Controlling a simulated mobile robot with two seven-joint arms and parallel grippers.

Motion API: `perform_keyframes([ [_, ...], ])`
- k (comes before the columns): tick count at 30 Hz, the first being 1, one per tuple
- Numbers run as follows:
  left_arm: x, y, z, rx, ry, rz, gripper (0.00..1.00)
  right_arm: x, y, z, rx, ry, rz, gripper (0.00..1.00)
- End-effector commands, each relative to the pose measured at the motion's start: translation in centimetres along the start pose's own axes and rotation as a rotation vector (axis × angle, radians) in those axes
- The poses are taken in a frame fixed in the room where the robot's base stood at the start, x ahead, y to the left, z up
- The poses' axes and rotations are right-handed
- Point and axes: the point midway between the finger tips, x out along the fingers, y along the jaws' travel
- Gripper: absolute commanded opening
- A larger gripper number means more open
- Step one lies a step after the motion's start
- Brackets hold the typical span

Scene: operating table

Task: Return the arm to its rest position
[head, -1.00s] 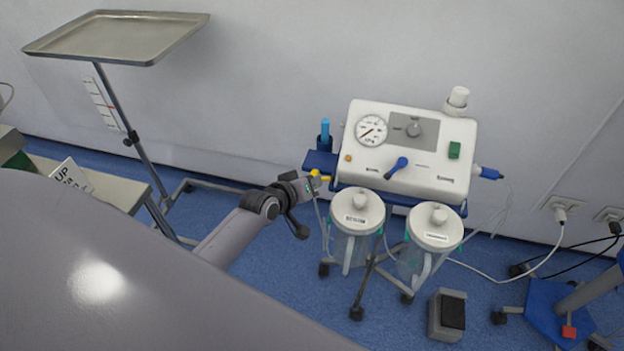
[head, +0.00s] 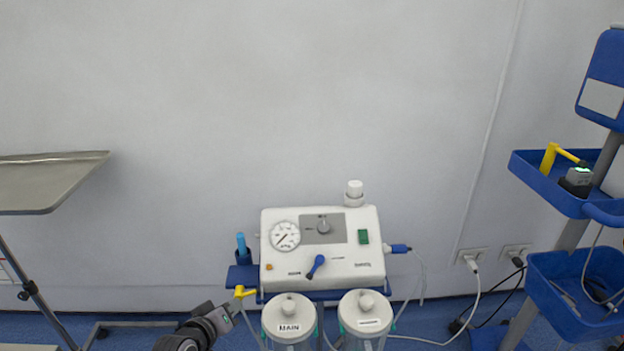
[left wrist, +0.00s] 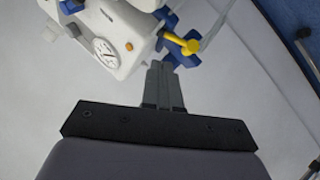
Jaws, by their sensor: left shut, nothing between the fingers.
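My left gripper (head: 234,308) is in the lower part of the head view, beside the yellow-handled valve (head: 243,292) at the left side of the suction unit (head: 322,250). Its fingers are together with nothing between them, as the left wrist view (left wrist: 164,84) also shows. In that view the yellow valve handle (left wrist: 182,43) lies just beyond the fingertips; I cannot tell whether they touch it. Most of my left arm is below the head view's edge. My right gripper is not in view.
Two lidded canisters (head: 290,318) (head: 367,314) hang at the unit's front. A metal tray stand (head: 45,180) is at the left. A blue trolley (head: 567,200) at the right carries a small device (head: 577,180). Tubes and cables run along the wall.

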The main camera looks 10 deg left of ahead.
Motion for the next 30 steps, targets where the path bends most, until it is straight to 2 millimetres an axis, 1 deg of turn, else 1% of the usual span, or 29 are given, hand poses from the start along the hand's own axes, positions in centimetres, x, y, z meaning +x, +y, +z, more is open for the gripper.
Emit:
perform_keyframes([
  [2,-0.8,-0.4,1.4,0.033,-0.013,-0.005,0.00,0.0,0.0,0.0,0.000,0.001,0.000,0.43],
  [5,-2.6,-1.1,4.0,0.117,-0.035,-0.015,0.00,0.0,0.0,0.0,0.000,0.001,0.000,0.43],
  [6,-3.6,-1.4,5.3,0.161,-0.047,-0.019,0.00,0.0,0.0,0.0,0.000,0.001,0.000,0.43],
  [8,-5.4,-1.8,7.3,0.234,-0.066,-0.023,0.00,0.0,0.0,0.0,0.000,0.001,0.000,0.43],
  [9,-6.6,-2.0,8.6,0.284,-0.078,-0.024,0.00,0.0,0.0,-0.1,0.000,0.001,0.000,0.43],
  [11,-8.6,-2.2,10.4,0.357,-0.095,-0.025,0.00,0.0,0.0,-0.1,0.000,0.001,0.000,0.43],
  [12,-9.8,-2.2,11.4,0.404,-0.106,-0.024,0.00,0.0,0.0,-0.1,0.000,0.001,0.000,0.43],
  [15,-13.1,-2.3,13.8,0.516,-0.131,-0.021,0.00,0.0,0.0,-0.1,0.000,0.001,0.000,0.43],
  [18,-15.8,-2.1,15.4,0.609,-0.151,-0.016,0.00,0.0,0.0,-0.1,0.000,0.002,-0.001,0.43],
  [22,-18.3,-1.9,16.6,0.690,-0.167,-0.012,0.00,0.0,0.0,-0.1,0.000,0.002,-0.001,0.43],
  [25,-19.3,-1.8,17.0,0.722,-0.174,-0.010,0.00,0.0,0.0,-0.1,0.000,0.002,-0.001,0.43],
  [30,-19.6,-1.7,17.1,0.735,-0.175,-0.009,0.00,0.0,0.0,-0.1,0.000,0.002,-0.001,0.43],
])
